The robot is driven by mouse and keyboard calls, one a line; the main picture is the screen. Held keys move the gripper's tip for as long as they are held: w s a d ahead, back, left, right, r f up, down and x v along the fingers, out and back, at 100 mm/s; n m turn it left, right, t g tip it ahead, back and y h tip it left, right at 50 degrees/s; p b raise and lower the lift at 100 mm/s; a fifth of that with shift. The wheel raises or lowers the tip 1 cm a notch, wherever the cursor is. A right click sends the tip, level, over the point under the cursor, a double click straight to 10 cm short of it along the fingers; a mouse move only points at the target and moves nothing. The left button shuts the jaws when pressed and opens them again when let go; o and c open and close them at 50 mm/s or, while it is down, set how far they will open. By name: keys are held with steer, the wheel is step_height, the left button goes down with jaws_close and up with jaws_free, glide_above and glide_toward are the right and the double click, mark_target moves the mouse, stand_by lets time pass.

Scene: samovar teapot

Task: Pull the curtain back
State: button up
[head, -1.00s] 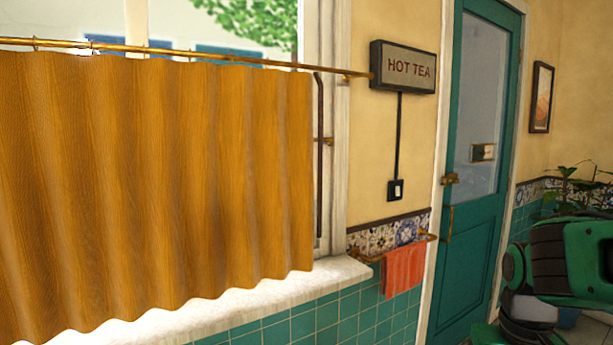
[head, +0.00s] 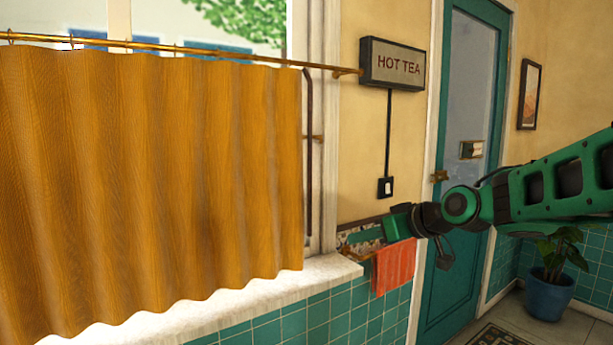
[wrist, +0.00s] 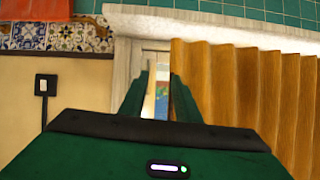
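The curtain (head: 150,180), wavy and orange-brown, hangs drawn across the lower window from a brass rod (head: 200,49). Its free right edge falls near the window frame. In the wrist view the curtain (wrist: 245,100) fills the right side, its edge close to my right-hand finger. My gripper (wrist: 158,80) is open, with window frame and a strip of bright glass visible between its fingers. In the head view my gripper (head: 362,243) is right of the curtain, in front of the wall by the towel; its fingertips are hard to make out there. I cannot tell whether a finger touches the curtain.
A white sill (head: 265,290) runs under the curtain. A dark upright bar (head: 309,170) stands beside its edge. A red towel (head: 393,268) hangs on a rail below my wrist. A HOT TEA sign (head: 395,65), switch (head: 386,187), teal door (head: 455,285) and potted plant (head: 553,285) are to the right.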

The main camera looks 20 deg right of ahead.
mark_target(311, 172)
steer(key=w+a+r+n+t+y, duration=0.1)
steer(key=w+a+r+t+y, duration=0.15)
steer(key=r, duration=0.45)
steer(key=w+a+r+n+t+y, duration=0.2)
steer(key=w+r, duration=0.1)
steer(key=r, duration=0.3)
steer(key=x, duration=1)
steer(key=shift+w+a+f, duration=0.1)
steer(key=shift+w+a, duration=0.1)
steer(key=shift+w, duration=0.1)
jaws_close()
